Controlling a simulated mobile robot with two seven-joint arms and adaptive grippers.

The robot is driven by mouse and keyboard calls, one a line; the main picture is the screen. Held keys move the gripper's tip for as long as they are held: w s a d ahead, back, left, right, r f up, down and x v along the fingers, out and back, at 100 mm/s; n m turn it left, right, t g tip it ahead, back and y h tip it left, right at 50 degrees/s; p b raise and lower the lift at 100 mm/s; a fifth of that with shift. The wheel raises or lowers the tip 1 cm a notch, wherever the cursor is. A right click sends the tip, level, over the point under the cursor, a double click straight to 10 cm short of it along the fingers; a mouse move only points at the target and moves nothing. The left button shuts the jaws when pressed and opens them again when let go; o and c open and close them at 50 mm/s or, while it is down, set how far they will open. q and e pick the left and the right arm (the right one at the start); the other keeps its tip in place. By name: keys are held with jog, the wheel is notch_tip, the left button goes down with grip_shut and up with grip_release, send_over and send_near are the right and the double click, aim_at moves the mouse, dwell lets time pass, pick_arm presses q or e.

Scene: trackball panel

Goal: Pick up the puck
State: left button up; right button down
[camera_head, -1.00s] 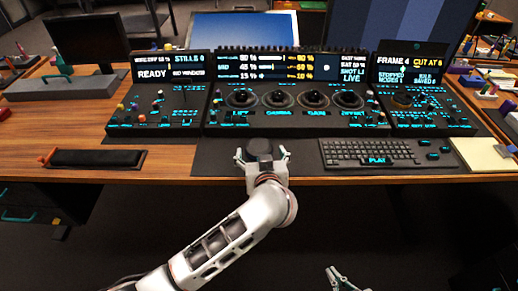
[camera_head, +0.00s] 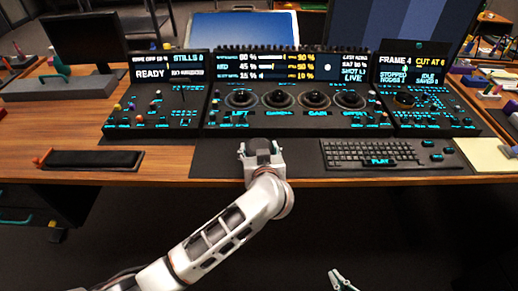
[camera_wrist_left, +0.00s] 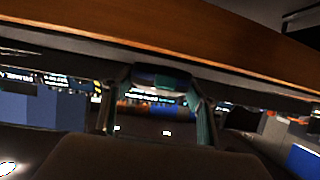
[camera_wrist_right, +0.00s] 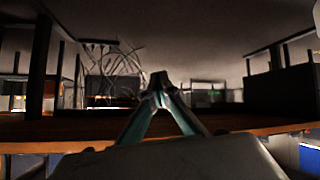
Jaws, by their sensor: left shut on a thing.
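The puck (camera_head: 263,145) is a dark, rounded piece at the front edge of the dark desk mat, below the trackball panel. My left gripper (camera_head: 261,152) is shut on it, with one finger on each side. In the left wrist view the dark puck (camera_wrist_left: 161,76) sits between the fingertips. I cannot tell whether it is clear of the mat. My right gripper (camera_head: 340,276) is low in front of the desk, away from the puck. In the right wrist view its fingertips (camera_wrist_right: 160,82) meet with nothing between them.
The trackball panel (camera_head: 295,122) stands behind the puck. A keyboard (camera_head: 385,153) lies to the right, with a pale notepad (camera_head: 484,155) beyond it. A black bar-shaped item (camera_head: 95,159) lies at left. Bare wood (camera_head: 165,160) is free between that item and the mat.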

aim_at(259, 147)
pick_arm(q)
jog(key=shift+r+p, duration=0.4)
jog(key=shift+r, duration=0.15)
notch_tip(259, 147, up, 4)
jog(key=p, duration=0.3)
jog(key=shift+w+f, duration=0.1)
notch_tip(259, 147, up, 4)
jog(key=p, duration=0.6)
jog(key=shift+r, duration=0.25)
jog(key=shift+r+p, duration=0.3)
jog(key=shift+p, duration=0.3)
pick_arm(e)
notch_tip(259, 147, up, 10)
jog(key=a, duration=0.1)
jog(key=shift+w+a+r+y, duration=0.25)
jog(key=shift+w+y, duration=0.05)
jog(key=shift+w, duration=0.1)
pick_arm(q)
jog(key=shift+f+b, duration=1.55)
jog(key=shift+f, duration=3.15)
pick_arm(e)
jog(key=shift+s+f, duration=0.15)
jog(key=shift+f, duration=0.85)
jog(key=shift+s+f, duration=0.15)
jog(key=shift+f, duration=0.8)
pick_arm(q)
jog(key=shift+f, duration=0.3)
